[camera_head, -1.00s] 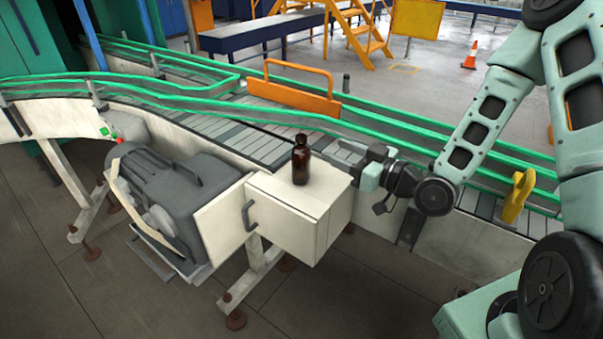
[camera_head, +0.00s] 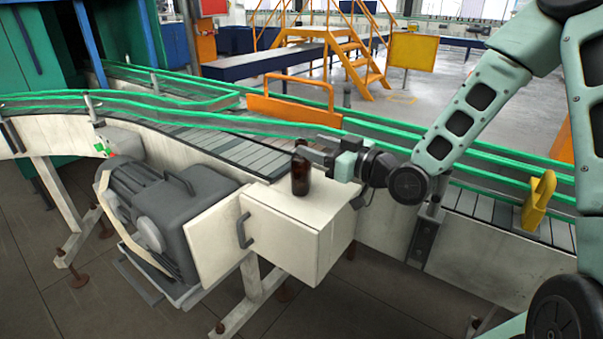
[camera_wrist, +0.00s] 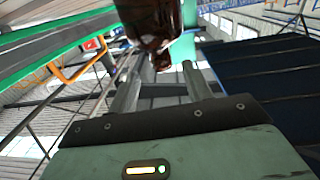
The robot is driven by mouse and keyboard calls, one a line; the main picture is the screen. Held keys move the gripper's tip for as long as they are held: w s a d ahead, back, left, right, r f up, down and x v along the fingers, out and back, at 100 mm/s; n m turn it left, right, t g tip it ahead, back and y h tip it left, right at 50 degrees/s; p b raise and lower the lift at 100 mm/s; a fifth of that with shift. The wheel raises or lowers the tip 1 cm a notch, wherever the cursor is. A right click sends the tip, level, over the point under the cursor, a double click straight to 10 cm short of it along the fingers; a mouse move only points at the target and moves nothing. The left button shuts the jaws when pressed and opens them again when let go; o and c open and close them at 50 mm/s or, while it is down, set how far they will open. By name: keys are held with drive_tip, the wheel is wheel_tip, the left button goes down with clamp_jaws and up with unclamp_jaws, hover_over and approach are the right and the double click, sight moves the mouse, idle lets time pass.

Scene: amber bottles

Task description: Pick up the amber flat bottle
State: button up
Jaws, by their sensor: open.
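The amber bottle (camera_head: 301,174) stands upright on top of a cream box (camera_head: 318,212) beside the conveyor. My gripper (camera_head: 305,151) comes in level from the right, at the height of the bottle's upper part, with its fingertips right at the bottle. In the wrist view the bottle (camera_wrist: 150,22) shows at the top, in front of and between the ends of the two fingers of my gripper (camera_wrist: 157,72). The fingers are apart. I cannot tell whether either finger touches the glass.
The conveyor (camera_head: 235,148) with green rails runs just behind the box. An orange guard bar (camera_head: 290,104) stands over it. A grey motor (camera_head: 165,210) sits left of the box, and a yellow bracket (camera_head: 538,200) is at the right. The box top around the bottle is clear.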

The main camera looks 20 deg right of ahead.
sight(301, 140)
drive_tip(key=x, duration=0.4)
drive_tip(key=shift+w+a+f, duration=0.25)
clamp_jaws()
